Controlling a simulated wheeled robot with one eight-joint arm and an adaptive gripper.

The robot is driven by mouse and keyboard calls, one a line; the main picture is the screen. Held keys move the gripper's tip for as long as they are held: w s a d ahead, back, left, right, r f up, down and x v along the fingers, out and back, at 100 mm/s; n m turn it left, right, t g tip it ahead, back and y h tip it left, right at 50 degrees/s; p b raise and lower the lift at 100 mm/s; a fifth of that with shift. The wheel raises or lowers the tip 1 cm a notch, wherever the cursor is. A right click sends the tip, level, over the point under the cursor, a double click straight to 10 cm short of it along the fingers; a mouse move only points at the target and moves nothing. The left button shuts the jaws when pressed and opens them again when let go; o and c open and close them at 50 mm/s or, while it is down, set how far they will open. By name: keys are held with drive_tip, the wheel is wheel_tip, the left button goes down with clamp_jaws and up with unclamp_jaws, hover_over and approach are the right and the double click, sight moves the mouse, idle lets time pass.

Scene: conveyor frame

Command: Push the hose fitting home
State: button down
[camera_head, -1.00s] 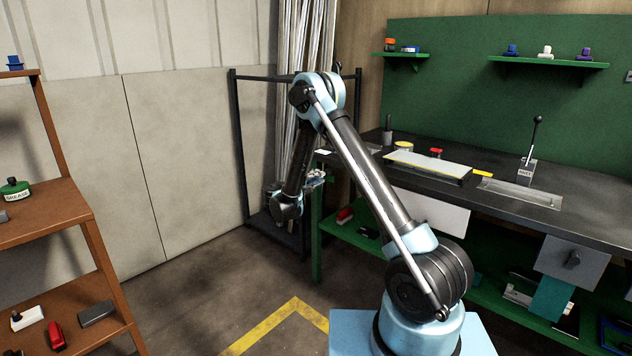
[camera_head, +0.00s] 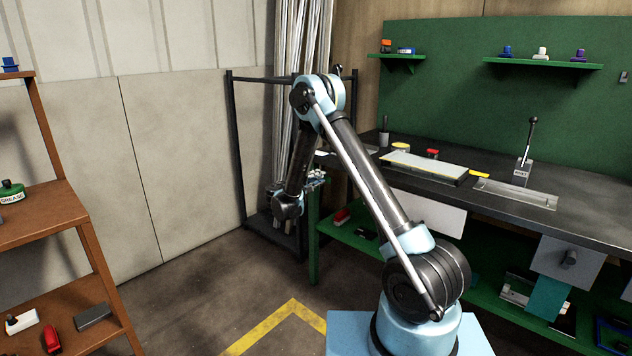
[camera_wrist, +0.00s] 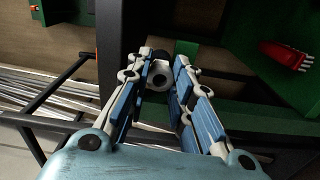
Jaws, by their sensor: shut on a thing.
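In the head view, my gripper (camera_head: 316,178) is small and partly hidden behind my arm, near the left end of the green bench. The fitting cannot be made out there.
The workbench (camera_head: 590,222) carries a lever (camera_head: 527,150) and a flat tray. Below it, a green shelf holds a red item (camera_head: 342,216), also in the wrist view (camera_wrist: 287,55). A dark metal frame (camera_head: 238,150) stands left of my gripper. Brown shelves (camera_head: 40,215) stand far left.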

drive_tip(key=shift+w+d, duration=0.1)
drive_tip(key=shift+w, duration=0.05)
drive_tip(key=c, duration=1.3)
unclamp_jaws()
drive_tip(key=shift+c, duration=0.2)
drive_tip(key=v, duration=1.2)
